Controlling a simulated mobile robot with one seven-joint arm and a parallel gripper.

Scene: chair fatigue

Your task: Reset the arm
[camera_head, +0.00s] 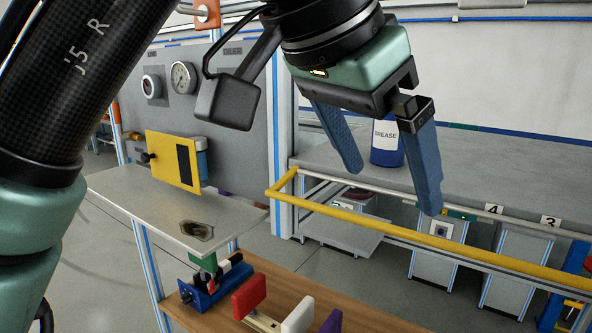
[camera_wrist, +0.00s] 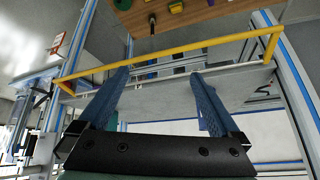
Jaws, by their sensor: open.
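My gripper (camera_head: 392,180) hangs from the top of the head view with its two blue fingers spread apart and nothing between them. Its fingers point down, in front of the grey bench and above the yellow rail. In the wrist view my gripper (camera_wrist: 160,95) also shows two blue fingers apart with an empty gap. My arm spans the upper left of the head view.
A yellow rail (camera_head: 430,240) runs below the fingers. A blue grease can (camera_head: 387,146) stands on the grey bench (camera_head: 480,160) behind them.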

